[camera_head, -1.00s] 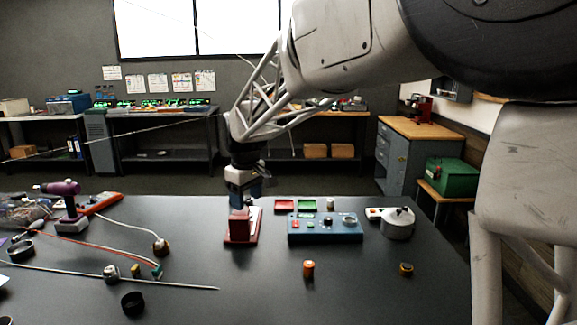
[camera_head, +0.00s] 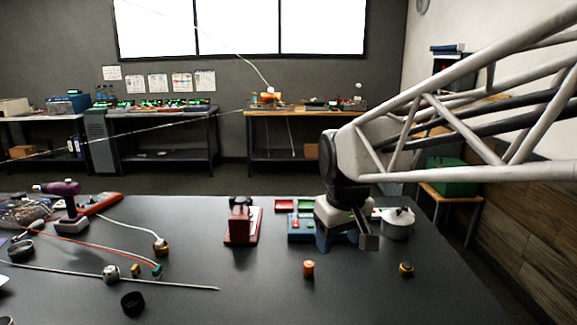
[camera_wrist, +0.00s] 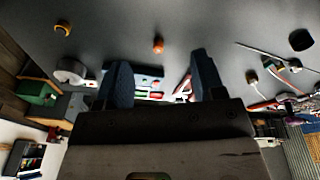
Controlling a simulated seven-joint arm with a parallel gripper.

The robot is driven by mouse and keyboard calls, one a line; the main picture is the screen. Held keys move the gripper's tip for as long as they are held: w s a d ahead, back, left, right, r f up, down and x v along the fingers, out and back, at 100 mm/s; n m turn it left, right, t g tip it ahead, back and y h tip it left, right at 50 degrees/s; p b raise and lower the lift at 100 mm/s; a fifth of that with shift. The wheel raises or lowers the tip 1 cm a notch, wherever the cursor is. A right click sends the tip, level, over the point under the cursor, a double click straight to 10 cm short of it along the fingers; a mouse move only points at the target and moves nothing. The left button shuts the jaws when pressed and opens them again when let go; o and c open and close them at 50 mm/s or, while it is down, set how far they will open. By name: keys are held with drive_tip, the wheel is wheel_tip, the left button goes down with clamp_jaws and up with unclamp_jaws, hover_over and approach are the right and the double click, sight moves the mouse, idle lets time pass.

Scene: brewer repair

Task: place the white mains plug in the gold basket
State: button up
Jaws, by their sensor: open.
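My gripper (camera_head: 346,240) is open above the blue control box. Its two blue fingers stand wide apart in the wrist view (camera_wrist: 160,78), with nothing held between them. A small dark ring-shaped piece with a gold rim (camera_head: 406,269) sits on the right of the table; from above it shows as a gold ring (camera_wrist: 63,29). It may be the gold basket. A white cable on the left ends at a small gold-and-white piece (camera_head: 160,246), also in the wrist view (camera_wrist: 251,77). I cannot tell whether this is the white mains plug; no plug is clear.
The blue control box (camera_head: 299,230) is partly hidden by my gripper. A red stand (camera_head: 240,232) is left of it, a white-grey round device (camera_head: 398,224) right. An orange cylinder (camera_head: 309,268) stands in front. Cables, a rod and a black ring (camera_head: 132,302) lie left.

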drive_tip(key=s+d+f+m, duration=0.2)
drive_tip(key=s+d+f, duration=0.1)
drive_tip(key=s, duration=0.6)
drive_tip(key=s+d+f+m, duration=0.3)
drive_tip(key=s+d, duration=0.2)
drive_tip(key=s, duration=0.4)
drive_tip(key=shift+s+d+f+t, duration=0.15)
drive_tip(key=shift+d+f+t, duration=0.15)
drive_tip(key=shift+f, duration=0.05)
